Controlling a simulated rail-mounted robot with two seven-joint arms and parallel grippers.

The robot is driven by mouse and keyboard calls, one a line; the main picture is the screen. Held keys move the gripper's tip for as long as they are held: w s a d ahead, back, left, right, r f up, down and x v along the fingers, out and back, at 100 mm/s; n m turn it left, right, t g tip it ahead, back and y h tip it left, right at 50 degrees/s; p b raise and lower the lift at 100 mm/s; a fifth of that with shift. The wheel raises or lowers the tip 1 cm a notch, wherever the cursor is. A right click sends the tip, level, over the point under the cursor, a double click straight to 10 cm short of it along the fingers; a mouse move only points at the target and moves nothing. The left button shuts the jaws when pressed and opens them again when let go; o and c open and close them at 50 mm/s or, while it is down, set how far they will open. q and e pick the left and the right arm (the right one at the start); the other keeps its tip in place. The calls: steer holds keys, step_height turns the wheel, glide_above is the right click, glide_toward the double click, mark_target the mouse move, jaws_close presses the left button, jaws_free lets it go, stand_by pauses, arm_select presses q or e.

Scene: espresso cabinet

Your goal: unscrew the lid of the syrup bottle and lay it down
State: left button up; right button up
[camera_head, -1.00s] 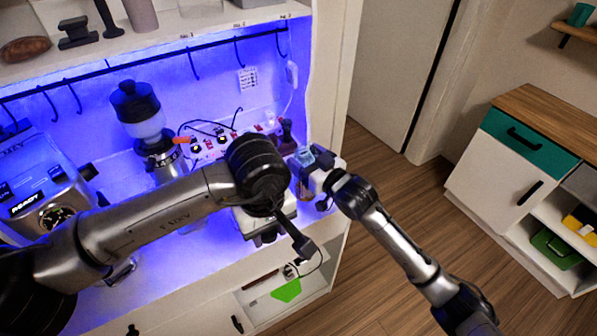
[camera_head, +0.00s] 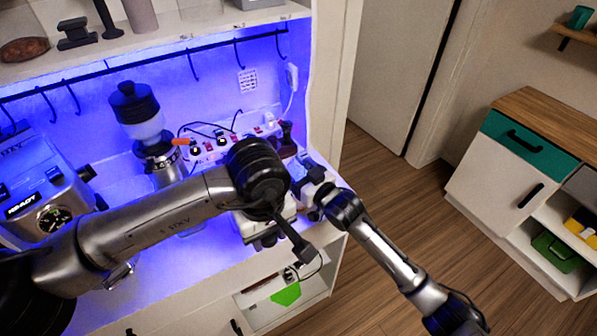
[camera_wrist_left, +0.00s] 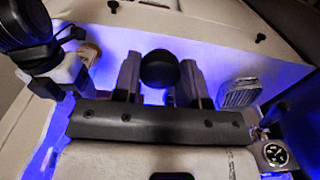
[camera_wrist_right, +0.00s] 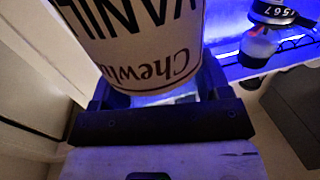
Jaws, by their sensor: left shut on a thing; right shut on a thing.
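My left gripper (camera_wrist_left: 159,62) is shut on a round black lid (camera_wrist_left: 160,72), seen between its fingers in the left wrist view. No bottle shows directly beneath it there. In the head view the left wrist hides the lid. My right gripper (camera_head: 313,187) is shut on the syrup bottle (camera_wrist_right: 145,40), whose white label with dark lettering fills the upper part of the right wrist view, upside down in the picture. The bottle's top is out of that view. In the head view the right gripper is just right of the left one, at the cabinet's right end.
A grinder (camera_head: 140,112) with a clear hopper and an espresso machine (camera_head: 45,195) stand on the blue-lit counter to the left. A power strip (camera_head: 215,148) with cables lies at the back. Hooks hang under the shelf. Open floor (camera_head: 415,215) lies to the right.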

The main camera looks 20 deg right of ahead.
steer(key=shift+f, duration=0.1)
steer(key=o, duration=1.7)
